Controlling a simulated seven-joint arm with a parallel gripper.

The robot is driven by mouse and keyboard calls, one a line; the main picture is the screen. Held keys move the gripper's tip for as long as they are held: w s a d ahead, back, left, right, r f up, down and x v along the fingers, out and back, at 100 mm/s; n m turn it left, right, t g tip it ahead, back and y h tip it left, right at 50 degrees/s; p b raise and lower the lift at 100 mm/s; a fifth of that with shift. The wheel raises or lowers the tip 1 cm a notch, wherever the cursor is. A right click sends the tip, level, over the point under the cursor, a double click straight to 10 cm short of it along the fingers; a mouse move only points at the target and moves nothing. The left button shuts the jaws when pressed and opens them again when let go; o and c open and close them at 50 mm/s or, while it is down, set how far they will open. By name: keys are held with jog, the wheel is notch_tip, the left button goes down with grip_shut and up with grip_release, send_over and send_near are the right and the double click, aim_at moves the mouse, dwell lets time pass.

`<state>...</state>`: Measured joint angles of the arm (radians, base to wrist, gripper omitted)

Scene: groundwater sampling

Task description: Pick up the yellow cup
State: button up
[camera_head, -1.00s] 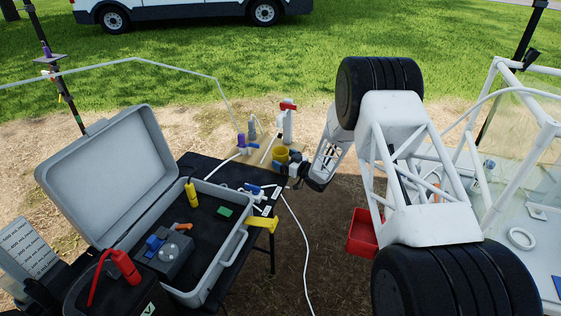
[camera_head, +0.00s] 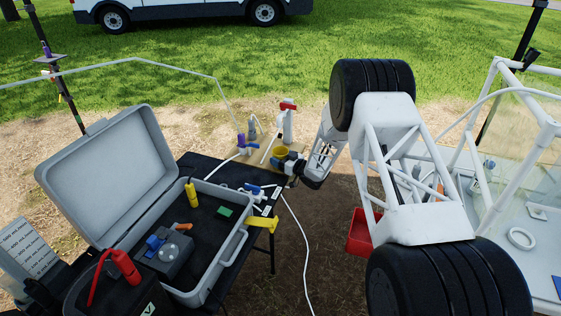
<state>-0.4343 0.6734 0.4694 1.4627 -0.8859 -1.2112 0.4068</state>
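The yellow cup (camera_head: 281,151) stands on the tan board at the far end of the black table, below the red-handled tap. Its upper part shows; its lower front is hidden behind my gripper. My gripper (camera_head: 284,162) reaches in from the right, right at the cup's near side. The fingers are too small and overlapped to tell whether they are open or touching the cup.
A purple-and-blue fitting (camera_head: 243,145) stands left of the cup, and a white post with a red-handled tap (camera_head: 287,110) stands behind it. An open grey case (camera_head: 240,247) fills the table's near part. A red bin (camera_head: 360,238) is below my arm.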

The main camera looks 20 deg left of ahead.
jog(key=c, duration=0.5)
jog(key=shift+o, duration=0.2)
jog(key=shift+r, duration=0.15)
jog(key=shift+r, duration=0.15)
jog(key=s+d, duration=0.8)
jog(key=s, duration=0.5)
jog(key=s+d, duration=0.8)
jog(key=s, duration=0.6)
jog(key=shift+s+d, duration=0.15)
jog(key=shift+d, duration=0.2)
